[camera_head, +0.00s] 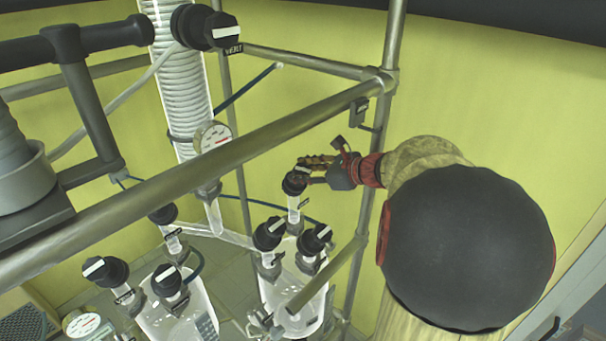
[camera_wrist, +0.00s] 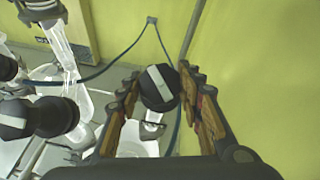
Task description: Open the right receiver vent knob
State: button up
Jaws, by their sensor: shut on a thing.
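The right receiver's vent knob (camera_head: 294,184) is black with a white stripe and sits on top of a glass neck above the right glass receiver (camera_head: 318,310). In the wrist view the knob (camera_wrist: 158,90) lies between my two brown fingers, its stripe running steeply and leaning a little. My gripper (camera_head: 306,171) reaches in from the right in the head view and is shut on the knob. In the wrist view my gripper (camera_wrist: 160,76) has one finger on each side of the knob. The exact finger contact is hard to see.
Two other black striped knobs (camera_head: 270,234) (camera_head: 315,240) stand just below on the right receiver. A thick metal rail (camera_head: 230,150) crosses in front, and an upright post (camera_head: 375,180) stands close beside my wrist. The left receiver (camera_head: 180,315) has its own knobs.

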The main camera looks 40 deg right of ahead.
jog(key=shift+r, duration=0.1)
jog(key=o, duration=1.2)
jog(key=v, duration=1.2)
